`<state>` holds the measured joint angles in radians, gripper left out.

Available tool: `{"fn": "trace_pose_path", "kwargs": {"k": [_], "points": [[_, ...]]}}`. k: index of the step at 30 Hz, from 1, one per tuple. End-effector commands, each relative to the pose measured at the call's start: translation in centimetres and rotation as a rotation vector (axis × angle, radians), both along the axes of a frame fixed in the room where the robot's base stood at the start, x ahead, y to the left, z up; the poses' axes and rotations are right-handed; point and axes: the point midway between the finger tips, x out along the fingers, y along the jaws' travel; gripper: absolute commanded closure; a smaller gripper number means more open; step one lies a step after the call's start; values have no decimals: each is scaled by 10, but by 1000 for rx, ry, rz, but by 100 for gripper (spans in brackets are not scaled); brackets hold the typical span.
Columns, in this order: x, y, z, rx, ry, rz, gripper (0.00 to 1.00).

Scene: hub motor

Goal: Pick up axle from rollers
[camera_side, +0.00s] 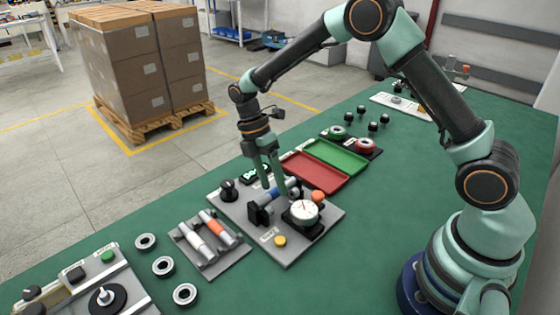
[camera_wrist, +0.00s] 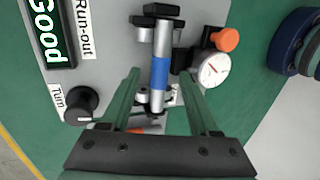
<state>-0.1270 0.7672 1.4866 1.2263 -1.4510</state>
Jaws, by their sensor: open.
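The axle (camera_wrist: 160,45) is a silver shaft with a blue band, lying across the black roller supports (camera_wrist: 155,12) of the grey run-out station. In the side view it is partly hidden behind my gripper and the dial gauge. My gripper (camera_side: 274,190) reaches down over the station from above. In the wrist view my gripper (camera_wrist: 158,76) is open, with one green finger on each side of the blue band and visible gaps to the axle. I cannot tell its exact height relative to the axle.
The white dial gauge (camera_side: 304,210) with an orange knob (camera_side: 318,197) stands close beside the axle. A black turn knob (camera_side: 229,189) and a "Good" display (camera_wrist: 48,30) are on the station. A grey tray (camera_side: 222,261) holds two axles. Red (camera_side: 318,172) and green (camera_side: 338,157) trays lie behind.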

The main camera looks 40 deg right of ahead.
Motion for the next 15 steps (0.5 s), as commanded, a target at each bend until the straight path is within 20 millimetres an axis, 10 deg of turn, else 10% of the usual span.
{"fn": "trace_pose_path", "kwargs": {"k": [10, 15], "points": [[-3, 0, -8, 0, 0, 0, 38], [-3, 0, -8, 0, 0, 0, 100]]}}
